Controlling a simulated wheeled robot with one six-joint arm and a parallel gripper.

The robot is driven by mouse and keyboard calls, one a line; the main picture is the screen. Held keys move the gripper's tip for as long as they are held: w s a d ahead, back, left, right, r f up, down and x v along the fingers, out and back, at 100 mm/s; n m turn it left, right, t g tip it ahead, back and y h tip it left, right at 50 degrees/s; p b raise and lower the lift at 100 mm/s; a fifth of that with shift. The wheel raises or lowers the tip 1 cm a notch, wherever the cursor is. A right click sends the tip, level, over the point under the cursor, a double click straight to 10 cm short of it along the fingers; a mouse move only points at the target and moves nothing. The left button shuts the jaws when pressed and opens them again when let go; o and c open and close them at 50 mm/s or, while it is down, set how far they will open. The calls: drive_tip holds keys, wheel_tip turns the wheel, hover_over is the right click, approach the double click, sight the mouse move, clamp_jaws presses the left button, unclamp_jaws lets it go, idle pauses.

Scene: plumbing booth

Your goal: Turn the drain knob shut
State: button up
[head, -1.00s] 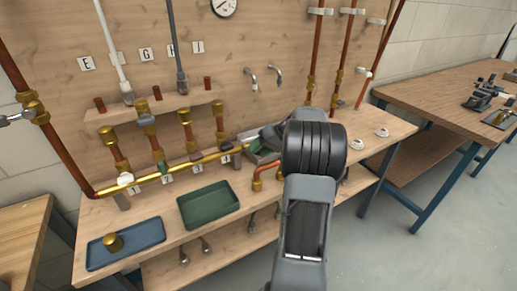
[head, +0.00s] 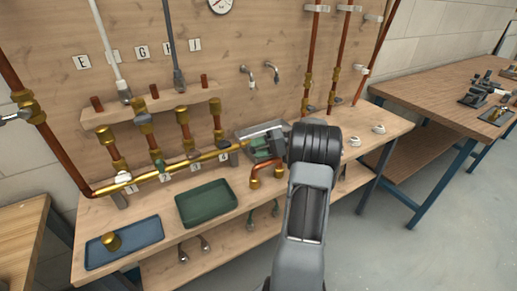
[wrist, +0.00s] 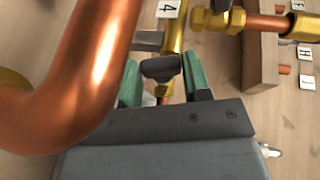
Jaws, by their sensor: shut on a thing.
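The drain knob (wrist: 158,68) is a dark grey handle on a brass fitting, near the tag marked 4 in the wrist view. It sits between the green fingertips of my gripper (wrist: 164,80), which is shut on it. In the head view my gripper (head: 262,146) is at the right end of the brass manifold pipe (head: 185,167). The knob cannot be made out there, and its exact angle is hard to tell.
A bent copper pipe (wrist: 100,60) passes very close on the left in the wrist view; in the head view copper bends (head: 255,178) stand just below my gripper. A green tray (head: 207,205) and a blue tray (head: 125,243) lie on the bench front.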

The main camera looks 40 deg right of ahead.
idle(0.4)
drive_tip(key=o, duration=0.9)
